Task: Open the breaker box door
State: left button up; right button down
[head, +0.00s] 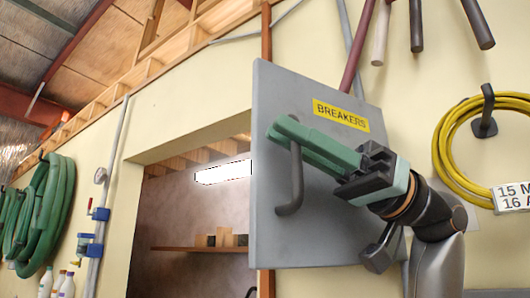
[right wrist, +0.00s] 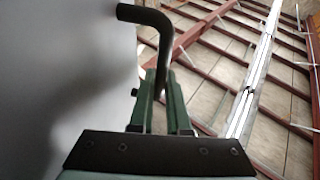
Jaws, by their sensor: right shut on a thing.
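The grey breaker box door (head: 335,210) carries a yellow BREAKERS label (head: 341,115) and fills the middle of the head view. Its dark bar handle (head: 290,195) is upright near the door's left side, and shows in the right wrist view (right wrist: 150,18) too. My right gripper (head: 283,127) reaches in from the right across the door face. Its green fingers are shut on the handle's upper part and hide some of it. In the right wrist view the door face (right wrist: 60,70) is on the left. I cannot tell whether the door stands ajar. My left gripper is out of view.
A wall opening with a wooden shelf (head: 200,248) lies left of the door. A yellow hose coil (head: 443,140) hangs on the wall to the right. Tool handles (head: 416,25) hang above. Green hoses (head: 58,205) and a pipe with blue valves (head: 97,214) are at far left.

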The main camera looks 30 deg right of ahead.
jog(key=s+d+n+g, duration=0.2)
jog(key=s+d+g, duration=0.1)
jog(key=s+g, duration=0.2)
jog(key=shift+s+d+n, duration=0.3)
jog(key=shift+s, duration=1.05)
jog(key=shift+r, duration=0.1)
jog(key=c, duration=1.2)
grip_release()
jog(key=shift+o, duration=0.2)
jog(key=b+v, duration=0.2)
jog(key=v, duration=1)
jog(key=shift+a, duration=0.1)
